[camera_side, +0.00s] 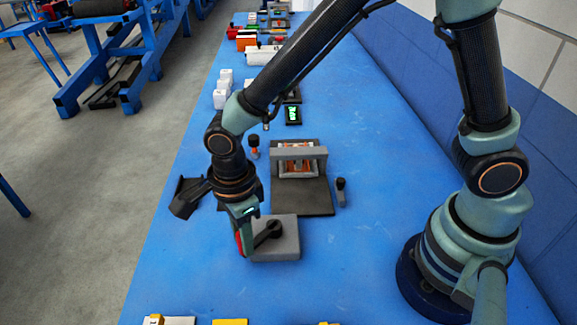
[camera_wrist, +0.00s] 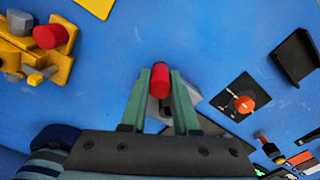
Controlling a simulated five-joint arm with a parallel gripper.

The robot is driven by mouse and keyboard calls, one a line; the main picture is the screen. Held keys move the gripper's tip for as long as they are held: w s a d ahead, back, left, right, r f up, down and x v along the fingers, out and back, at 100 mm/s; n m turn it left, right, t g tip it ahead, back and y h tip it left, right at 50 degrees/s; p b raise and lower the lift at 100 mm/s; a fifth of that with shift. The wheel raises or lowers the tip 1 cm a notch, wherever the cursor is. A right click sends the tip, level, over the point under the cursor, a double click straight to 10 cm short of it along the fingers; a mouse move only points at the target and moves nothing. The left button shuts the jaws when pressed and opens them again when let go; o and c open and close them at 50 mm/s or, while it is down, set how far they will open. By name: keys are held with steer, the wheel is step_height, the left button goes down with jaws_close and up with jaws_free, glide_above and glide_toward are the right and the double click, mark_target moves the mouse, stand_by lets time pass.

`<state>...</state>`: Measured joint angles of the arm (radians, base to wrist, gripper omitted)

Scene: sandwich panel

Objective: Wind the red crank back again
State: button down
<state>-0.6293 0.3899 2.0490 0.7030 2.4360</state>
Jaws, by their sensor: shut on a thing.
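The red crank handle (camera_wrist: 159,80) stands upright between the two green fingers of my gripper (camera_wrist: 160,88) in the wrist view. My gripper is shut on it. In the side view my gripper (camera_side: 243,238) points down at the left edge of a grey block (camera_side: 287,240), and only a sliver of red shows beside the fingers. A black crank arm (camera_side: 267,233) lies on top of the block and runs left toward the red handle. In the wrist view the block is mostly hidden behind my fingers.
A dark panel with a grey frame (camera_side: 313,154) stands just behind the block. A black angled holder (camera_side: 185,198) lies to the left, and a small black knob (camera_side: 341,188) to the right. A yellow fixture (camera_wrist: 60,62) shows in the wrist view.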

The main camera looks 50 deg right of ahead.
steer(key=shift+w, duration=0.1)
steer(key=w+m, duration=0.2)
steer(key=m, duration=0.1)
steer(key=w+m, duration=0.1)
steer(key=shift+d+m, duration=0.25)
steer(key=shift+m, duration=0.05)
steer(key=shift+w+d+m, duration=0.35)
steer(key=shift+w+m, duration=0.15)
steer(key=shift+m, duration=0.3)
steer(key=shift+w+d+m, duration=0.3)
steer(key=shift+w+m, duration=0.2)
steer(key=shift+m, duration=0.3)
steer(key=c, duration=0.7)
jaws_free()
steer(key=shift+o, duration=0.2)
steer(key=shift+r, duration=0.1)
step_height(320, 180, up, 12)
